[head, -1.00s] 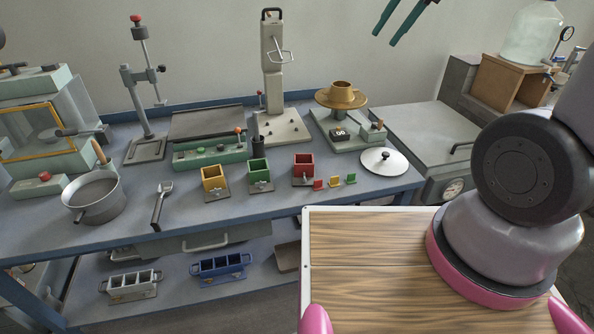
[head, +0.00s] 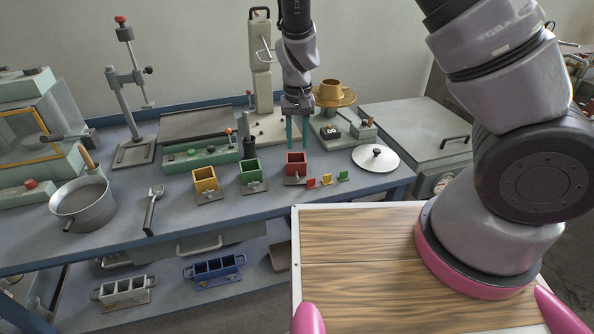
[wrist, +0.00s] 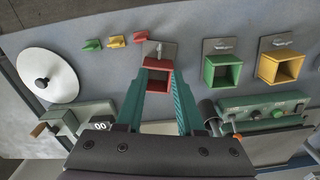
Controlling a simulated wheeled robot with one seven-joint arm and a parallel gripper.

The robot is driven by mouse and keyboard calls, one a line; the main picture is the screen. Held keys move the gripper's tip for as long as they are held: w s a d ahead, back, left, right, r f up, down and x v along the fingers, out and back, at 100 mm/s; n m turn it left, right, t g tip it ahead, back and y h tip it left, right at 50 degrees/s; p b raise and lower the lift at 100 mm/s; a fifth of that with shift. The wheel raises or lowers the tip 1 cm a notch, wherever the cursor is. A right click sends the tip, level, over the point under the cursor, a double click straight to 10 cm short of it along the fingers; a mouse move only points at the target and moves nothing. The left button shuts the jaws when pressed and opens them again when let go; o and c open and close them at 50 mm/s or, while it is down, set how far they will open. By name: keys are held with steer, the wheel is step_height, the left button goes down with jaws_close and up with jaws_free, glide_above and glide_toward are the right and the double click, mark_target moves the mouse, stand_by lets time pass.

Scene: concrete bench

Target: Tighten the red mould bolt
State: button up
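The red mould (head: 296,158) is a small open-topped box on the bench, at the right of a row with yellow and green ones. It also shows in the wrist view (wrist: 158,66). Its bolt (wrist: 160,48) is a small silver piece on the grey plate at the mould's front side; in the head view (head: 293,179) it is tiny. My gripper (head: 297,142) points down just behind the mould, fingers apart. In the wrist view its teal fingers (wrist: 159,80) lie either side of the mould, with nothing held. I cannot tell whether they touch it.
The green mould (head: 250,172) and yellow mould (head: 206,180) stand to the left. Small coloured tags (head: 327,180) lie to the right, near a white lid (head: 375,158). A digital scale (head: 335,131) with a brass vessel and a tall grey stand (head: 261,75) are behind.

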mark_target(297, 174)
step_height(297, 174, down, 11)
steer(key=shift+f, duration=0.1)
stand_by(0.4)
jaws_close()
